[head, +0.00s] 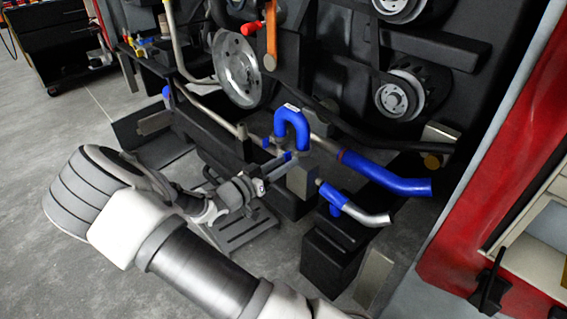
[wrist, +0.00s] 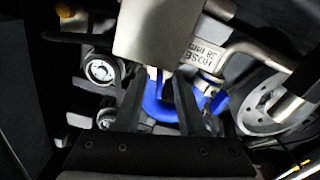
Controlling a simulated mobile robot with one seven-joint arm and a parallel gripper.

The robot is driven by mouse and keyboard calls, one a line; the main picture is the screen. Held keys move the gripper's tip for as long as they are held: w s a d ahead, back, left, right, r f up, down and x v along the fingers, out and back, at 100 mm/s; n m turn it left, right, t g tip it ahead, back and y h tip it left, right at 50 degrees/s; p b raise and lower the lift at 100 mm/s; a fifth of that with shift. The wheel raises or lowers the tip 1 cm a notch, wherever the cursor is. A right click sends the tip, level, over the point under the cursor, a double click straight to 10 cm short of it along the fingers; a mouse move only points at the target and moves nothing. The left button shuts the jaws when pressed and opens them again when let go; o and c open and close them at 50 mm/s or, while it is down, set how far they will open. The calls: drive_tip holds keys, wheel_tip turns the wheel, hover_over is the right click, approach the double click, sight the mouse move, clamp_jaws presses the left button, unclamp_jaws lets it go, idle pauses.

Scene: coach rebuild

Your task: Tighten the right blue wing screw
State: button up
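My gripper (head: 284,160) reaches in from the lower left in the head view, just below a blue U-shaped hose (head: 291,122). In the wrist view its two dark fingers (wrist: 160,100) stand apart, with the blue hose (wrist: 158,108) seen between and behind them. I see no thing held. A small blue piece (head: 334,211) sits on the metal-ended pipe to the right, and another (head: 266,142) sits left of the U hose. These may be wing screws, but their shape is too small to tell. A blue piece (wrist: 219,103) also shows right of the fingers in the wrist view.
A thick blue hose (head: 390,178) runs to the right behind the gripper. A metal block (head: 300,178) and a dark box (head: 330,255) stand close by. A grey pulley (head: 237,68) is above. A pale plate (wrist: 158,32) blocks part of the wrist view. Open floor lies left.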

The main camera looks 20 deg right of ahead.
drive_tip(key=p+v, duration=0.4)
drive_tip(key=v, duration=1.3)
drive_tip(key=shift+a, duration=0.25)
drive_tip(key=shift+s, duration=0.1)
drive_tip(key=s+d+r+n+g+y, duration=0.2)
drive_tip(key=s+d+r+g+y, duration=0.5)
drive_tip(key=s+g+y, duration=0.15)
drive_tip(key=s+r+n+t+y, duration=0.75)
drive_tip(key=s+r, duration=0.45)
drive_tip(key=r, duration=0.2)
wheel_tip(320, 180, up, 25)
drive_tip(key=n+p, duration=0.1)
drive_tip(key=p, duration=2.3)
drive_tip(key=shift+a+y+p, duration=0.2)
drive_tip(key=shift+y+p, duration=0.1)
